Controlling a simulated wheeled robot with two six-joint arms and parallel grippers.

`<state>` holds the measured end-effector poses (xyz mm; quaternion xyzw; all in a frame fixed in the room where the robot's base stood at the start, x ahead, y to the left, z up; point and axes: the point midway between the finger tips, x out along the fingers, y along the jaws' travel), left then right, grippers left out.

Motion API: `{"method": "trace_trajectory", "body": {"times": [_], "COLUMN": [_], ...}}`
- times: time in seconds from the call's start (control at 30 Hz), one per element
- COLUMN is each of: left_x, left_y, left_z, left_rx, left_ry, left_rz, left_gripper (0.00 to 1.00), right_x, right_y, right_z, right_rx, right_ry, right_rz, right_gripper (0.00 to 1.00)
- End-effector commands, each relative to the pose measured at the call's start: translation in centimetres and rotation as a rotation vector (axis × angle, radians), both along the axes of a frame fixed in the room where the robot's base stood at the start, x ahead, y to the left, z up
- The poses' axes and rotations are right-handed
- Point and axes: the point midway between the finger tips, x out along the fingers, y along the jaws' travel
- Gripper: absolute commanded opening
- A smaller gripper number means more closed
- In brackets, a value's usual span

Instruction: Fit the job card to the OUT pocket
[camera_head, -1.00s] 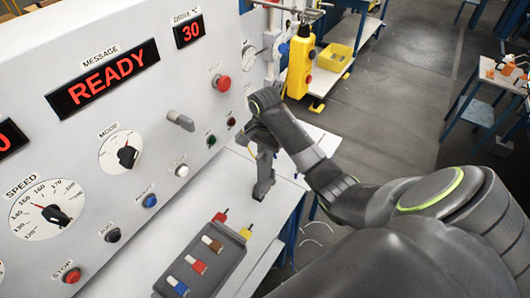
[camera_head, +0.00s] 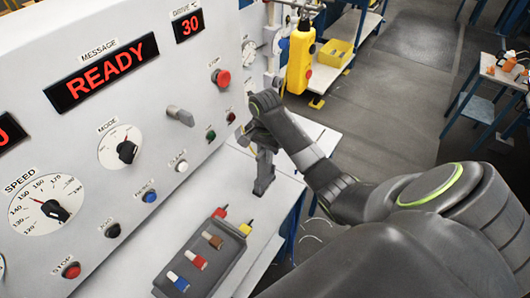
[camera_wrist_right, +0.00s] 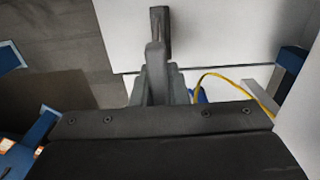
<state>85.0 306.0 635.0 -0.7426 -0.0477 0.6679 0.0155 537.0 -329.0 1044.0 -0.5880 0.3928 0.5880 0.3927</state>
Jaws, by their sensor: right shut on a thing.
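My right gripper (camera_head: 262,188) points down over the pale ledge (camera_head: 208,196) in front of the machine panel. In the right wrist view its fingers (camera_wrist_right: 158,55) are close together at the top middle, in front of a white surface. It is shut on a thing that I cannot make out. I cannot pick out the job card or the OUT pocket in either view. My left gripper is not in view.
The panel (camera_head: 75,125) with dials and buttons stands at left. A dark box (camera_head: 207,254) with coloured switches sits on the ledge. A yellow pendant (camera_head: 300,62) hangs beyond my right gripper. A workbench (camera_head: 500,72) stands at far right; open floor (camera_head: 400,110) lies between.

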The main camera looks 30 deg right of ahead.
Motion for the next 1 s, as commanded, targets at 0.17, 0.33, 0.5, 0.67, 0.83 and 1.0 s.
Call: {"method": "trace_trajectory", "body": {"times": [0.17,0.33,0.5,0.67,0.83,1.0], "left_x": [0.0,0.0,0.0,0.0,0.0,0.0], "left_y": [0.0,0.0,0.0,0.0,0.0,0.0], "left_z": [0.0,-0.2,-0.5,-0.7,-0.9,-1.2], "left_rx": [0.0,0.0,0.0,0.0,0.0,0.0], "left_ry": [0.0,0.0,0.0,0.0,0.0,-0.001], "left_rz": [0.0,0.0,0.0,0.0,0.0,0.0], "left_gripper": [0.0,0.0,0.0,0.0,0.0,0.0], "right_x": [0.0,0.0,0.0,-0.1,0.0,0.0], "right_y": [0.0,0.0,0.0,0.0,0.0,0.0], "right_z": [-0.1,-0.8,-1.6,-2.4,-3.3,-4.2], "right_rx": [0.0,0.0,0.0,0.0,0.001,0.001], "right_ry": [0.0,0.002,0.0,0.002,0.001,0.002], "right_rz": [0.0,0.0,0.0,-0.001,-0.001,-0.001], "right_gripper": [0.0,0.0,0.0,0.0,0.0,0.0]}}
